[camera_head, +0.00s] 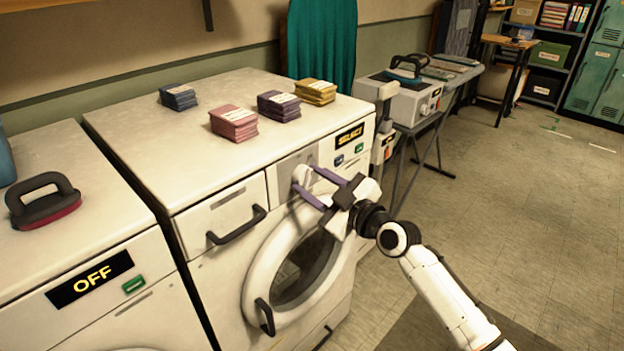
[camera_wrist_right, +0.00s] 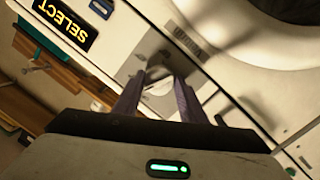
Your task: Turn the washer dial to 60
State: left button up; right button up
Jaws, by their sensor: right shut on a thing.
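The washer (camera_head: 215,180) is a white front-loading machine with a round door and a display reading SELECT (camera_head: 349,136). Its pale dial (camera_head: 301,175) sits on a grey plate on the front panel, left of the display. My right gripper (camera_head: 308,179) reaches in from the right and is shut on the dial, one purple finger on either side. In the right wrist view the dial (camera_wrist_right: 160,88) shows partly between the fingers. The fingers hide much of it, and I cannot read its markings. My left gripper is not in view.
Stacks of folded cloth in blue, pink (camera_head: 233,123), purple and yellow lie on the washer top. A machine reading OFF (camera_head: 90,277) stands at left with a dark-handled iron-like tool (camera_head: 44,201) on it. Beyond the washer is an ironing station (camera_head: 412,98). Floor at right is open.

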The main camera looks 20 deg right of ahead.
jog(key=m, duration=0.2)
jog(key=shift+m, duration=0.3)
jog(key=shift+m+g+y, duration=0.3)
jog(key=shift+m+g, duration=0.2)
jog(key=shift+m, duration=0.7)
jog(key=m, duration=0.3)
jog(key=m+g+y, duration=0.1)
jog(key=m, duration=0.2)
jog(key=m+y+b, duration=0.1)
jog(key=m, duration=0.5)
jog(key=shift+d+r, duration=0.1)
jog(key=m+y, duration=0.1)
jog(key=m, duration=0.4)
jog(key=o, duration=1.1)
jog(key=shift+c, duration=0.2)
